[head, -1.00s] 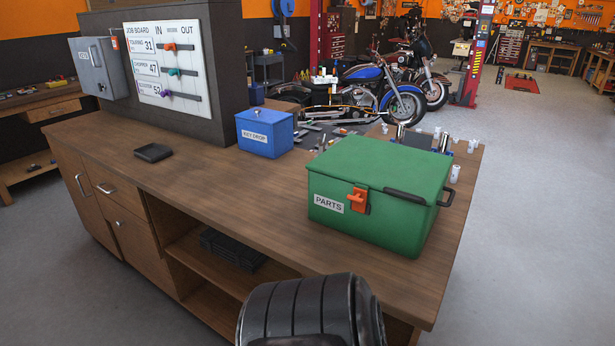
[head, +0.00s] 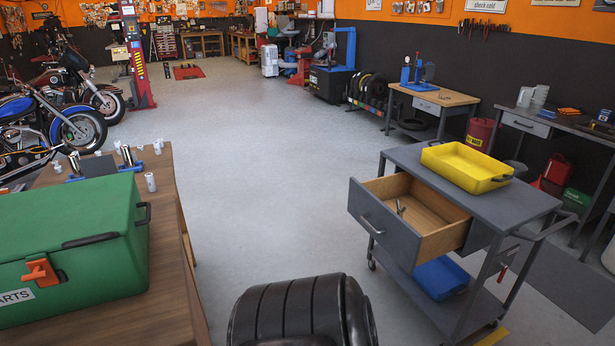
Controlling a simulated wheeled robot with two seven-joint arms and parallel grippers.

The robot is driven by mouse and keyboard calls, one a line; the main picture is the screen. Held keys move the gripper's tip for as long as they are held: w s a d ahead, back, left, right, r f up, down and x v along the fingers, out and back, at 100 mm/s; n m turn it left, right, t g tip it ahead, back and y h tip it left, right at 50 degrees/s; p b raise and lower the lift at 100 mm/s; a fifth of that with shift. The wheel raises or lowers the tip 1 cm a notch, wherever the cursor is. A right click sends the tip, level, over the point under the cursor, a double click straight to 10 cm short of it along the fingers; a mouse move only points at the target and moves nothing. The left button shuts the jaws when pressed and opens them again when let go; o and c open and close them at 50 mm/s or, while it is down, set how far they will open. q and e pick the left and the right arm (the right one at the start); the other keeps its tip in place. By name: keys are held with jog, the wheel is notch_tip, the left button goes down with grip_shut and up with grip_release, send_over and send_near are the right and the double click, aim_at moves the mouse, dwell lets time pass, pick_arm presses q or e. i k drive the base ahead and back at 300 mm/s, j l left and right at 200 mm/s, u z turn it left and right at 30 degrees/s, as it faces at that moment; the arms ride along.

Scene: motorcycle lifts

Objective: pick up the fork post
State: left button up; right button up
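I cannot say for sure which thing is the fork post. Two upright chrome posts, a right one (head: 127,157) and a left one (head: 75,164), stand with blue parts at the far end of the wooden bench, behind the green parts box. A small grey metal piece (head: 401,208) lies in the open drawer of the grey cart; it is too small to identify. Neither of my grippers is in view.
The green parts box (head: 70,245), lid shut, sits on the wooden bench (head: 165,290) at left. The grey cart (head: 400,160) at right has its drawer (head: 385,220) pulled out and a yellow tray (head: 465,165) on top.

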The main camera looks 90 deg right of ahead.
aim_at(401, 211)
jog(key=z, duration=3.4)
jog(key=i+z, duration=0.1)
jog(key=i, duration=0.1)
